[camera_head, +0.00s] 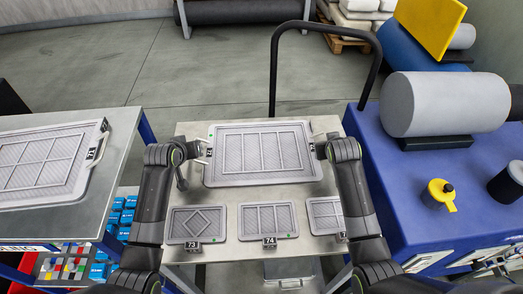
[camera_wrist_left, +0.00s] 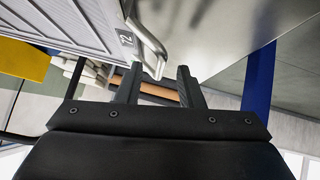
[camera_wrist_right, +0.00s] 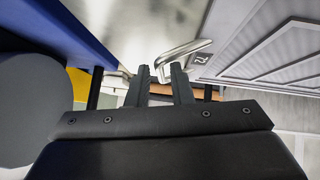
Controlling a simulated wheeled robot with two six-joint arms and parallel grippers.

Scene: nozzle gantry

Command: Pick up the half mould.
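A large grey half mould (camera_head: 262,179) with a ribbed panel lies flat on the metal trolley top (camera_head: 185,253). It has a metal handle at each end; its left handle shows in the left wrist view (camera_wrist_left: 148,40) and its right handle in the right wrist view (camera_wrist_right: 183,50). My left gripper (camera_wrist_left: 158,72) is open, with the left handle's end at the gap between its fingertips. My right gripper (camera_wrist_right: 160,72) is open with a narrower gap, and the right handle's end is at that gap. Neither gripper is visibly closed on a handle.
Smaller mould plates, including 73 (camera_head: 196,222) and 74 (camera_head: 268,220), lie in front on the trolley. Another large mould (camera_head: 40,165) lies on the left table. A blue bench (camera_head: 415,180) with a grey roller (camera_head: 446,103) stands right. A black hoop rail (camera_head: 273,70) rises behind.

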